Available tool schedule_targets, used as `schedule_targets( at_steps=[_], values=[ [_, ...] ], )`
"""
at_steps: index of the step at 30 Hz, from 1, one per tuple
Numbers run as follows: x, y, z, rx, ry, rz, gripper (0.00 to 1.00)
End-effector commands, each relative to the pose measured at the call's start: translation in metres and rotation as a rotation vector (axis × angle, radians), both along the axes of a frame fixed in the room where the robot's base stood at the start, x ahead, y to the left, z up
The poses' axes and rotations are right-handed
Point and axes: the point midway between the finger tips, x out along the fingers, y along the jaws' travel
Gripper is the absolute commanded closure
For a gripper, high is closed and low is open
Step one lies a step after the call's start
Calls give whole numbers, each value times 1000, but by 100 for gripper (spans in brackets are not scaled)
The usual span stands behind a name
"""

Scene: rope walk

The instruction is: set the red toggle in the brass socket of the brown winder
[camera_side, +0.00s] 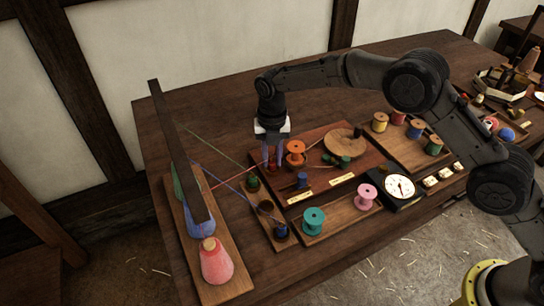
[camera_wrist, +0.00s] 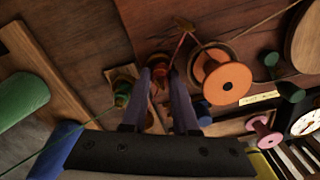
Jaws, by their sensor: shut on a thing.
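My gripper (camera_side: 274,160) is shut on the red toggle (camera_wrist: 160,70), low over the reddish-brown board, beside the orange spool (camera_side: 295,147). The fingers hide much of the toggle. A red strand runs from the left toward the gripper. The wrist view shows the fingers around the toggle and the orange spool (camera_wrist: 222,82) close to their right. A round brown wooden disc (camera_side: 343,144), perhaps the brown winder, lies right of the orange spool; its edge also shows in the wrist view (camera_wrist: 305,38). I cannot make out the brass socket, nor whether the toggle touches the board.
A green toggle (camera_side: 252,184) and a blue one (camera_side: 281,231) stand on a strip left of the board. A tall dark upright (camera_side: 175,140) and a pink yarn cone (camera_side: 216,262) stand further left. Teal (camera_side: 313,220) and pink (camera_side: 366,197) spools stand in front.

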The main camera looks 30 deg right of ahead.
Motion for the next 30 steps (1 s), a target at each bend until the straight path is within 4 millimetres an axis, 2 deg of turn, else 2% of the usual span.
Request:
schedule_targets(
  at_steps=[7,8,13,14,18,19,23,30],
  values=[
    [0,0,-1,1,-1,0,100],
    [0,0,-1,1,-1,0,71],
    [0,0,-1,1,-1,0,40],
    [0,0,-1,1,-1,0,37],
    [0,-1,-2,-1,0,0,37],
    [0,-1,-2,-1,0,0,42],
    [0,-1,-2,-2,1,-1,19],
    [0,-4,-2,-6,2,-1,19]
  ],
)
